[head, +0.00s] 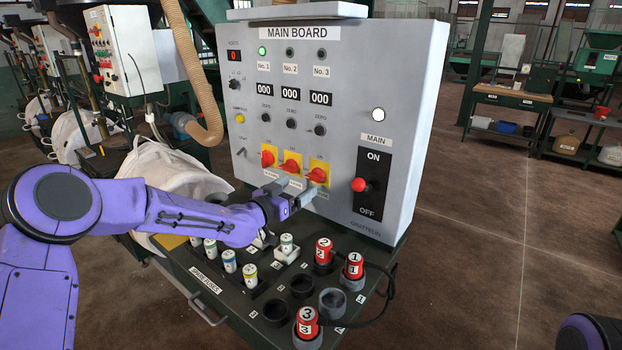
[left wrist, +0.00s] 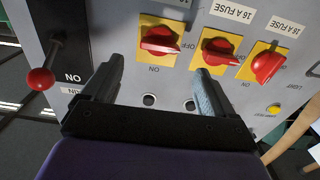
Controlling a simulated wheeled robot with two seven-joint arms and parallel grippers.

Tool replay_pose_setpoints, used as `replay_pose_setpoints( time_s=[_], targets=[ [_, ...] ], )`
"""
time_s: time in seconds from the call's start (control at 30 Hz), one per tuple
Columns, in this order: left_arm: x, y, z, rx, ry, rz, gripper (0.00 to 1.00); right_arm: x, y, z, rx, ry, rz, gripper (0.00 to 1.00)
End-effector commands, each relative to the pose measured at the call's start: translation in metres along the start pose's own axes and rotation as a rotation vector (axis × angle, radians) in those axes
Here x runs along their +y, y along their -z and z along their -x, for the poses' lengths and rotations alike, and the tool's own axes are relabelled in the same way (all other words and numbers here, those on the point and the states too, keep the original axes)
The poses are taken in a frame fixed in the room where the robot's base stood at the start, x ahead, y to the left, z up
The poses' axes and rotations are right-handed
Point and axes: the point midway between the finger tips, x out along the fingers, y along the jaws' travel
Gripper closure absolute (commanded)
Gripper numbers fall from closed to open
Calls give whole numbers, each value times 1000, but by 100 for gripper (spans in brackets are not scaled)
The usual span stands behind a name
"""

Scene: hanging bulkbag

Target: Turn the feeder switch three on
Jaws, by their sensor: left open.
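Feeder switch three is the rightmost red knob (head: 316,174) on a yellow plate on the grey main board; its handle lies roughly crosswise. In the left wrist view, which looks upside down, this knob (left wrist: 160,40) is the leftmost. Switch two (head: 290,165) also lies roughly crosswise, and switch one (head: 268,157) is turned to a different angle. My left gripper (head: 293,193) is open and empty, just below the switches. In the left wrist view, its fingertips (left wrist: 160,72) straddle the space below switch three, apart from the knob. My right gripper is out of view.
The No. 1 lamp (head: 262,51) glows green; No. 2 and No. 3 are dark. The main lever's red ball (head: 358,184) is between ON and OFF. Below, a fuse shelf (head: 207,284) holds red numbered fuses (head: 324,250) and several white ones. Open floor lies right.

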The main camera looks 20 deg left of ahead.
Motion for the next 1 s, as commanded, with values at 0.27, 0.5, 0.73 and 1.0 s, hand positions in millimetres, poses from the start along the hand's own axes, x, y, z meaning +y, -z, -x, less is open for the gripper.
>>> replay_pose_setpoints(
  time_s=[0.27,0.5,0.73,1.0],
  targets=[
    [0,3,-56,0,0,-1,13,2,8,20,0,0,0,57],
    [0,1,-69,1,0,1,13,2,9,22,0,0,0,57],
    [0,1,-69,1,0,1,32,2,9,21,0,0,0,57],
    [0,0,-69,1,0,-1,69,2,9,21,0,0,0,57]
  ],
)
